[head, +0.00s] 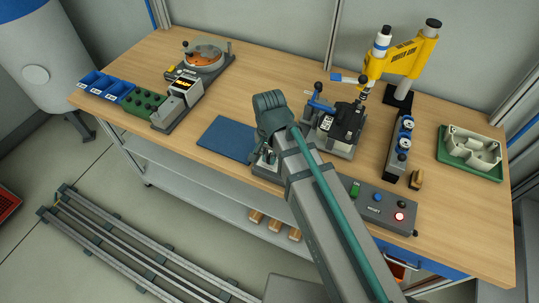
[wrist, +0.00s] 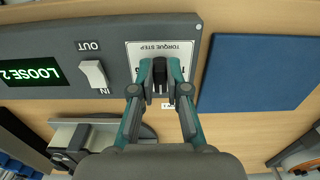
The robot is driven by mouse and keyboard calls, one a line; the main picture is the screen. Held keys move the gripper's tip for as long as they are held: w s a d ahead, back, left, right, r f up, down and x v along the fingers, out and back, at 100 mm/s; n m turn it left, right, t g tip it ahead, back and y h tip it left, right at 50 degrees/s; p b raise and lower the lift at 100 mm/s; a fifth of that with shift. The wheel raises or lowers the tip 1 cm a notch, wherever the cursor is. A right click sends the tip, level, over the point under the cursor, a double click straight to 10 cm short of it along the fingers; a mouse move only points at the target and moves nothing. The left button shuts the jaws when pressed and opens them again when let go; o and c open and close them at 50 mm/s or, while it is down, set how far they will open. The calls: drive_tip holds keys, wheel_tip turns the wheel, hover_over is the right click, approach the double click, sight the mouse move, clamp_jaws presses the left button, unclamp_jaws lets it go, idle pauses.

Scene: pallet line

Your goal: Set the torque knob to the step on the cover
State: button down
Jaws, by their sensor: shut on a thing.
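The torque knob (wrist: 160,72) is dark and stands on a white plate (wrist: 136,56) marked TORQUE STEP. The plate is on a grey panel (wrist: 60,30), which appears upside down in the wrist view. My gripper (wrist: 160,88) is shut on the knob, with one finger on each side. The step marks around the knob are mostly hidden by the fingers. In the head view, my arm hides the knob and most of my gripper. A dark part (head: 348,120) with a white label sits on a fixture; the label is too small to read.
A green display (wrist: 18,72) reads LOOSE 2, beside a white IN/OUT rocker switch (wrist: 94,75). A blue mat (head: 228,138) lies beside the panel. A yellow press (head: 390,60) stands at the back right. A green tray (head: 447,155) is at the far right.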

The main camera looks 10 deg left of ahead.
idle(0.4)
drive_tip(key=c, duration=1.2)
unclamp_jaws()
drive_tip(key=shift+o, duration=0.2)
drive_tip(key=shift+r, duration=0.1)
wheel_tip(320, 180, up, 12)
